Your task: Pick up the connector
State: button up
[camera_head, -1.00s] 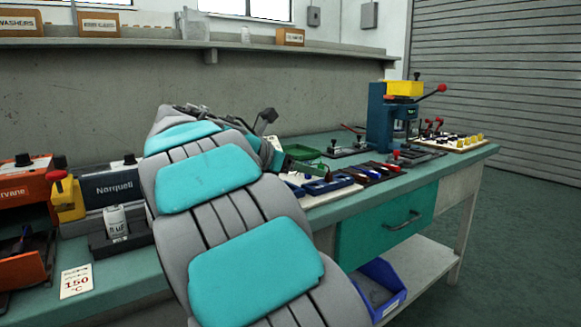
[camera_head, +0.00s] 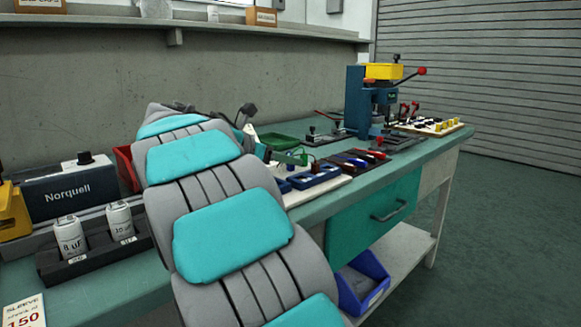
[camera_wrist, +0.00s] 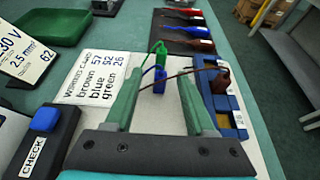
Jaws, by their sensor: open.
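My gripper (camera_wrist: 160,76) is open in the wrist view, its two green fingers spread over a white board. Between and just beyond the fingertips stand a blue wire end (camera_wrist: 159,80) and a green wire end (camera_wrist: 160,48). A brown wire end (camera_wrist: 221,80) is at the right finger's far side, by a blue slotted block (camera_wrist: 235,112). Thin wires arc above them. I cannot tell which piece is the connector, nor whether a finger touches one. In the head view my arm hides much of the gripper; the blue block (camera_head: 315,177) shows beside it.
A wiring card (camera_wrist: 98,77) and a CHECK button box (camera_wrist: 45,135) lie left of the gripper. A dark rack (camera_wrist: 183,28) with red, blue and brown pieces is beyond. A green tray (camera_head: 279,142) and a blue press (camera_head: 372,105) stand farther along the bench.

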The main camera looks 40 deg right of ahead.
jog(key=shift+x, duration=0.85)
grip_shut()
jog(key=shift+a, duration=0.1)
